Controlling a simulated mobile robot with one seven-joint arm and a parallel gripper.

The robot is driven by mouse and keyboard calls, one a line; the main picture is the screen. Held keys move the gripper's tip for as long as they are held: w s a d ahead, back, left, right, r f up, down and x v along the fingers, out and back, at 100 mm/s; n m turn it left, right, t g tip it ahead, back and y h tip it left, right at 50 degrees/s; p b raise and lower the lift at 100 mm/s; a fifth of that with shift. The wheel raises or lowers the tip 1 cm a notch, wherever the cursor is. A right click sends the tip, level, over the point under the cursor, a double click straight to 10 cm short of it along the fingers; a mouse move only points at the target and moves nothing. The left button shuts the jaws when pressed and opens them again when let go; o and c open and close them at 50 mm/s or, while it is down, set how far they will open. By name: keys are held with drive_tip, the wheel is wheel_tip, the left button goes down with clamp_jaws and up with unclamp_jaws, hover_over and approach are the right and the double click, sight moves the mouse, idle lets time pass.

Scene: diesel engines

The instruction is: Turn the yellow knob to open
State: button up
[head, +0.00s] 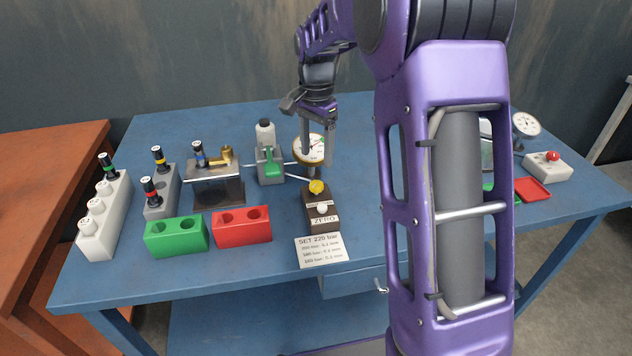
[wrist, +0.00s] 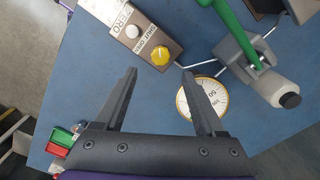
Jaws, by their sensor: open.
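The yellow knob (head: 316,187) sits on the far end of a small brown box (head: 318,207) on the blue table. In the wrist view the knob (wrist: 160,56) lies just beyond the fingertips, about midway between them, with a lettered label beside it. A white button (head: 322,207) is on the same box, nearer the table's front. My gripper (head: 318,162) is open and empty, pointing down above and behind the knob; it also shows in the wrist view (wrist: 160,72). The fingers appear apart from the knob. In the head view they partly cover the round gauge (head: 313,148).
A green-handled pump (head: 270,164) stands left of the gauge. A brass fitting on a stand (head: 222,190), green (head: 177,237) and red (head: 242,227) blocks and bottle racks fill the left. A "SET 220 bar" card (head: 321,250) lies in front of the box.

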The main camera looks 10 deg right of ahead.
sight(316, 183)
wheel_tip(316, 183, down, 8)
drive_tip(key=shift+f+b, duration=0.2)
drive_tip(key=shift+b, duration=0.35)
clamp_jaws()
